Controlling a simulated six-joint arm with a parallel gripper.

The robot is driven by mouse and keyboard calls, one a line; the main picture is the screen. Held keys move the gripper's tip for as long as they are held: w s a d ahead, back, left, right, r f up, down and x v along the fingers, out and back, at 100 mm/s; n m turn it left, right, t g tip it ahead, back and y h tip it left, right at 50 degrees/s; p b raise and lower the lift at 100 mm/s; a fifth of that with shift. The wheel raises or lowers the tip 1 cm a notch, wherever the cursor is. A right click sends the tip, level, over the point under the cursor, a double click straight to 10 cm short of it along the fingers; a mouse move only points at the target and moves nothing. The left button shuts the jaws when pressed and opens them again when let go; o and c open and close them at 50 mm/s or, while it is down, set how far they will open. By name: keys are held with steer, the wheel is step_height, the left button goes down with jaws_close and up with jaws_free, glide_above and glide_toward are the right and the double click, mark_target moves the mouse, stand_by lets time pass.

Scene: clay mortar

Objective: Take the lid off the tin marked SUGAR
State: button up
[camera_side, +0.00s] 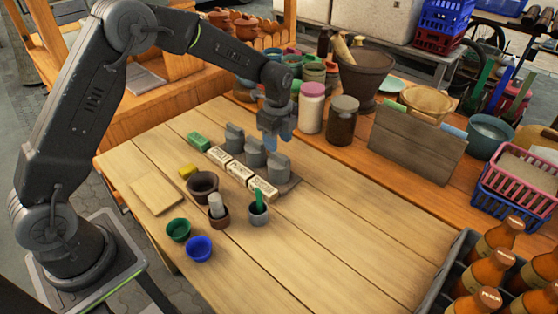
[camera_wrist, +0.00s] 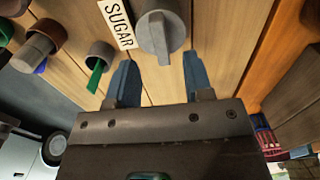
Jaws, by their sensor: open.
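In the wrist view the SUGAR label (camera_wrist: 118,22) lies beside a round grey lid (camera_wrist: 162,30) with a raised bar handle. By the nearby cup with a green item, this seems to be the front-right tin (camera_side: 278,166) in the side view, where its label (camera_side: 263,190) is too small to read. My gripper (camera_wrist: 160,80) has its blue fingers apart, with nothing between them. In the side view it hangs above and behind the tins (camera_side: 278,138).
In front of the labels stand a brown bowl (camera_side: 203,185), a brown cup (camera_side: 218,216) and a grey cup (camera_side: 258,214). A pink-lidded jar (camera_side: 311,108) and a dark jar (camera_side: 342,122) stand behind my gripper. The table's right side is clear; a bottle crate (camera_side: 445,285) borders it.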

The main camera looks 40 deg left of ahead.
mark_target(279, 155)
step_height(279, 155, down, 5)
steer(key=shift+d, duration=0.15)
steer(key=shift+c, duration=0.3)
jaws_close()
